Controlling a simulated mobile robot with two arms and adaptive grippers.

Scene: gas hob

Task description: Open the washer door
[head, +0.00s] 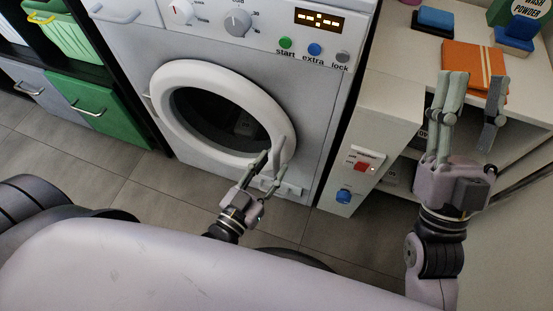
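The washer (318,97) is a white front loader. Its round door has a thick white ring (190,78) and dark glass (205,112), and it looks closed against the front. A pale handle (281,146) is on the ring's right side. My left gripper (271,167) is at the lower right of the ring, with its fingertips overlapping the lower end of the handle. Whether they touch or grip it is unclear. My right gripper (470,98) is raised at the right, its fingers spread and empty.
A panel with knobs, a display (319,20) and several buttons is above the door. A white counter (407,60) at the right holds an orange cloth (470,66), sponges and a washing powder container (528,12). Drawers (98,108) stand at the left. Tiled floor (150,205) is free in front.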

